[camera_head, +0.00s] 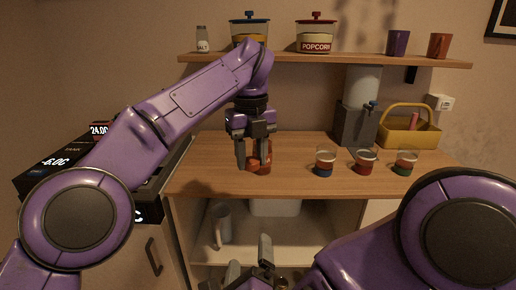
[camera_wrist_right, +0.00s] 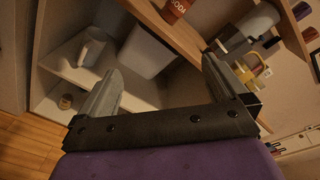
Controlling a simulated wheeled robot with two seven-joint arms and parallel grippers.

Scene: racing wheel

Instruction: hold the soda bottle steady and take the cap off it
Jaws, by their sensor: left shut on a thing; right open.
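The soda bottle (camera_head: 258,158) is a red-brown thing on the wooden counter, upright as far as it shows. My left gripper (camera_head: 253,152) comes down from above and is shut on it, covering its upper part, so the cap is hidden. The right wrist view shows a red-brown piece with SODA lettering (camera_wrist_right: 176,8) at the top edge. My right gripper (camera_head: 250,264) is open and empty, low in front of the counter and below the bottle. Its two spread fingers also show in the right wrist view (camera_wrist_right: 161,70).
Several small cups (camera_head: 365,161) stand right of the bottle on the counter (camera_head: 300,150). A yellow basket (camera_head: 408,133) and a grey dispenser (camera_head: 358,122) are behind. A white pitcher (camera_head: 221,226) and white bin (camera_head: 275,207) are below. A wall shelf (camera_head: 330,60) hangs above.

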